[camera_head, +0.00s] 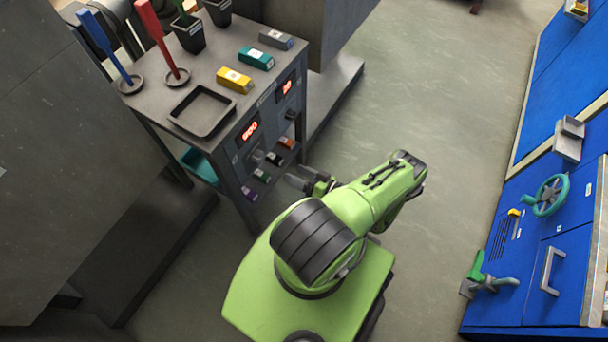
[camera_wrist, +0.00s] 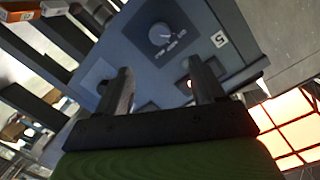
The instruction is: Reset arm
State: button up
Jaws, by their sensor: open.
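My gripper (camera_wrist: 158,92) is open, with its two dark fingers apart and nothing between them. In the wrist view it faces a grey panel with a dial knob (camera_wrist: 161,34) and a small orange-red light. In the head view my green arm is folded over my base, and the gripper end (camera_head: 312,184) points left at the side of the grey cart (camera_head: 262,92). I cannot tell how close the fingers are to the panel.
The cart carries an empty black tray (camera_head: 202,111), coloured boxes such as a yellow one (camera_head: 234,80), dark cups and upright blue and red tools. Blue cabinets with a teal handwheel (camera_head: 551,195) stand at the right. The floor (camera_head: 440,110) between is clear.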

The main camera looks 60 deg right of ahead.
jog(key=shift+s+r, duration=0.15)
jog(key=shift+s, duration=1.05)
